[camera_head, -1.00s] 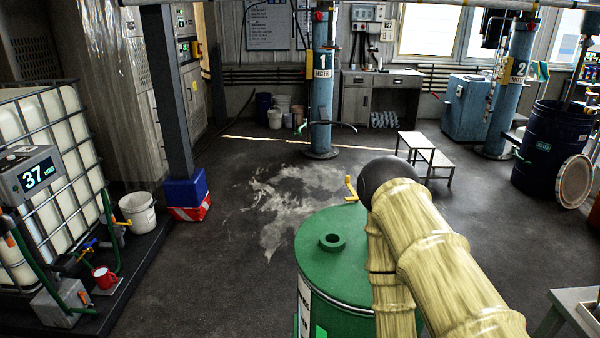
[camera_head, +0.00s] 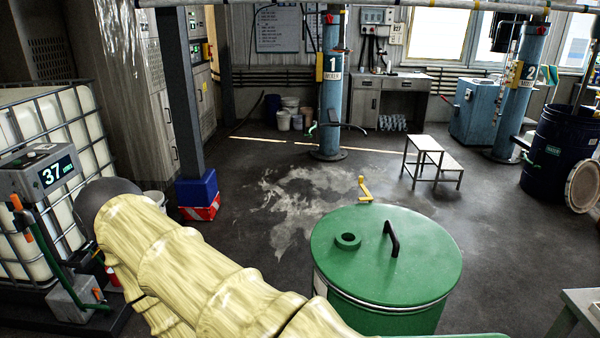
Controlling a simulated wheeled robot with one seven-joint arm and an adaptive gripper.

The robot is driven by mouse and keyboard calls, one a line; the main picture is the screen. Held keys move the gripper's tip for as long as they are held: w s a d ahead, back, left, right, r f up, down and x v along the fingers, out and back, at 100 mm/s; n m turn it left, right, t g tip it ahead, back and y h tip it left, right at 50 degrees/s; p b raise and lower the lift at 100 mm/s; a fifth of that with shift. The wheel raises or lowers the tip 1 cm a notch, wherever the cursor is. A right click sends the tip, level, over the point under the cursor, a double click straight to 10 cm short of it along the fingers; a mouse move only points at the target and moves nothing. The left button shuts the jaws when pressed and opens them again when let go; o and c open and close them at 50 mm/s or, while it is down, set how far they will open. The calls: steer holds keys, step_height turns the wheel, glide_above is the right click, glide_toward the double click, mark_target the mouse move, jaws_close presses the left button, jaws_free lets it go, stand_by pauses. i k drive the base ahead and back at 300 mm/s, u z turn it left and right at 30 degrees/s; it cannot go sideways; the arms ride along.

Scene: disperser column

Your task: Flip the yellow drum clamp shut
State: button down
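A green drum (camera_head: 400,318) with a round green lid (camera_head: 420,235) stands in front of me. The lid has a ring-shaped bung and a black handle. The yellow drum clamp (camera_head: 364,188) shows as a small bent lever at the lid's far edge, standing up and out from the rim. Part of it meets the rim, and its joint is too small to make out. My arm, in a pale yellow sleeve, crosses the lower left and ends in a dark grey rounded joint, away from the clamp. No gripper fingers show.
A caged white tank (camera_head: 85,130) with a display reading 37 stands at left. A blue column (camera_head: 332,100) marked 1 and a metal step stool (camera_head: 425,145) stand beyond the drum. The floor around the drum's far side is clear. A table corner (camera_head: 585,310) shows at lower right.

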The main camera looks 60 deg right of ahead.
mark_target(369, 198)
steer(key=u, duration=0.15)
steer(key=i, duration=2.4)
steer(key=z, duration=2.8)
